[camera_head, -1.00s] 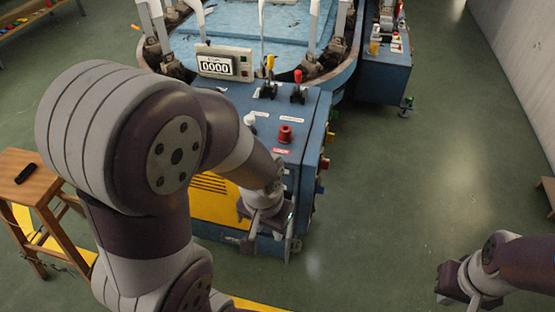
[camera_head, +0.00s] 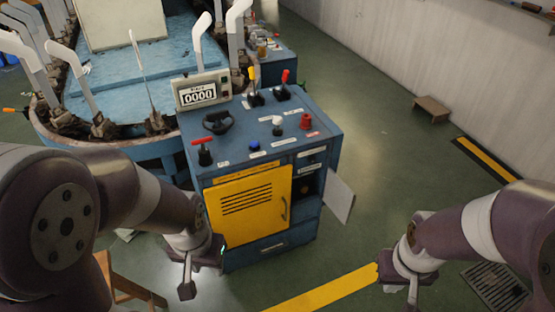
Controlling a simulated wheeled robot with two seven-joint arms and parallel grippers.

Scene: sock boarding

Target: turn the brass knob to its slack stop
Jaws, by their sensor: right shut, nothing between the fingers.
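A blue control cabinet (camera_head: 219,157) stands ahead of me. At the right of its front a small compartment is open, its pale door (camera_head: 339,196) swung out to the right. A small brownish round thing (camera_head: 304,187) shows in the dark compartment; it may be the brass knob, but it is too small to be sure. My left gripper (camera_head: 196,276) hangs low in front of the cabinet's left side, apart from the compartment; its finger gap is not clear. My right gripper (camera_head: 399,284) is shut and empty, over the floor to the right of the cabinet.
The cabinet top carries a counter display (camera_head: 201,93) reading 0000, a black handwheel (camera_head: 218,122), a red T-handle (camera_head: 203,150), levers and buttons. A yellow louvred door (camera_head: 247,205) is on its front. A wooden stool (camera_head: 128,284) stands lower left.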

